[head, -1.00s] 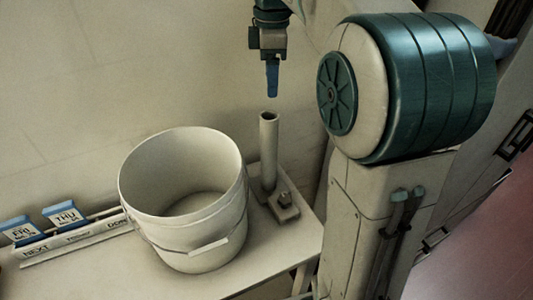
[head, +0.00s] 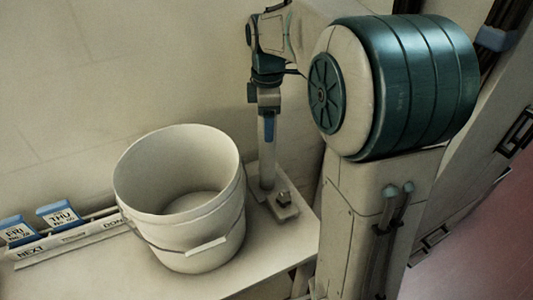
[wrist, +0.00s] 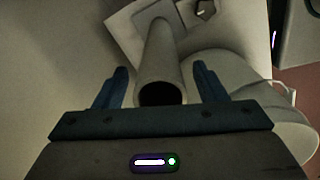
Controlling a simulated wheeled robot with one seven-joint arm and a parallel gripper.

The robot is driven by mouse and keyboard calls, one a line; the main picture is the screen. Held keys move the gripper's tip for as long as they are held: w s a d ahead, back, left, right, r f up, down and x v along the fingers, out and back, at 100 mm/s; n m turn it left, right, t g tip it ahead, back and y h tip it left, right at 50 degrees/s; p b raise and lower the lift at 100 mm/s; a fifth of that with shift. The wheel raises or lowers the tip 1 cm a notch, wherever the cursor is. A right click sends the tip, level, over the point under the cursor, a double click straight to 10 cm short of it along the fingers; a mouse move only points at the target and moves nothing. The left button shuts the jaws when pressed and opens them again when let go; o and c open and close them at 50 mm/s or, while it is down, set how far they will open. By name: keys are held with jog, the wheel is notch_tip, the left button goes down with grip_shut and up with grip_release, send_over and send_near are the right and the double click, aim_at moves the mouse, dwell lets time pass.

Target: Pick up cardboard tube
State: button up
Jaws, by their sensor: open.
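The cardboard tube (head: 267,168) is pale and stands upright on a small flat base behind and to the right of the white bucket. In the wrist view the tube (wrist: 161,62) runs between the two blue fingers, with its dark open end nearest the camera. My gripper (head: 268,132) is open and pointing down at the tube's upper part. In the wrist view my gripper (wrist: 161,74) has a finger on each side of the tube, with gaps visible. The tube's top is hidden by the gripper in the head view.
A white bucket (head: 187,240) with a wire handle stands left of the tube on the pale bench. A small knobbed fitting (head: 284,204) sits on the tube's base. A rail with blue-topped day cards (head: 60,216) lies at left. The wall is close behind.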

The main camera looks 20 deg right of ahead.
jog(key=shift+f, duration=0.4)
jog(key=c, duration=1.3)
jog(key=shift+r, duration=0.15)
